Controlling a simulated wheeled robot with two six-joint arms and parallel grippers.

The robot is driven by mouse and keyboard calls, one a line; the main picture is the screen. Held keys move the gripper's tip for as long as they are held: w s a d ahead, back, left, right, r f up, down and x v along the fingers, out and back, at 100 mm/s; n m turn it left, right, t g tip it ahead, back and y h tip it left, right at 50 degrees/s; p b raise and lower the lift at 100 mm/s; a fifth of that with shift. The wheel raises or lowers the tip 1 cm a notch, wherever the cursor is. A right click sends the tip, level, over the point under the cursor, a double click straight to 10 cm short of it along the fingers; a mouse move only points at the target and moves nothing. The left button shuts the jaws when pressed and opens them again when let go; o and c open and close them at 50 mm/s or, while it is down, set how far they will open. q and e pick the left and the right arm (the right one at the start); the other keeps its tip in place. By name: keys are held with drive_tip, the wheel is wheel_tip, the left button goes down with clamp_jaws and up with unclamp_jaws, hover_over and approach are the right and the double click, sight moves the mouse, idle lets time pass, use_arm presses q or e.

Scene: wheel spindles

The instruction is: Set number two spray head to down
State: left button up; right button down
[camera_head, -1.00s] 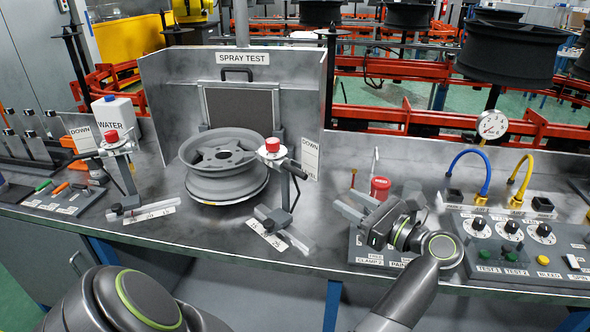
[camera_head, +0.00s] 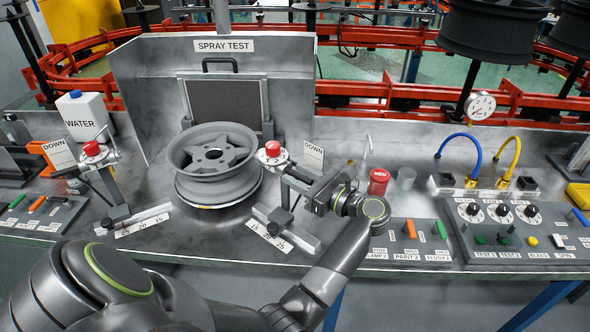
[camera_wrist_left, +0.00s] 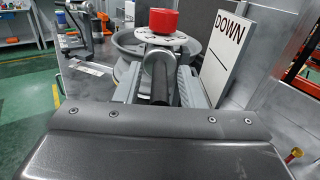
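The number two spray head appears to be the one right of the wheel, with a red cap (camera_head: 272,149) and a white dial. It also shows in the left wrist view (camera_wrist_left: 163,21), with a dark handle (camera_wrist_left: 160,85) pointing at the camera. A white DOWN sign (camera_head: 313,156) stands behind it and shows at the right in the wrist view (camera_wrist_left: 226,48). My left gripper (camera_head: 298,178) is at the handle, its fingers on either side and seemingly open. Contact is unclear. My right gripper is out of view.
A grey wheel (camera_head: 213,160) sits left of the gripper. Another red-capped spray head (camera_head: 92,149) stands beyond it. A scale on a slide base (camera_head: 270,234) lies below the gripper. A red can (camera_head: 378,182) and a control panel (camera_head: 520,237) are to the right.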

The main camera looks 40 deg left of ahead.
use_arm(q)
drive_tip(key=shift+d, duration=0.1)
use_arm(e)
drive_tip(key=shift+d, duration=0.2)
use_arm(q)
drive_tip(key=shift+c, duration=0.6)
clamp_jaws()
use_arm(e)
drive_tip(key=shift+d, duration=0.1)
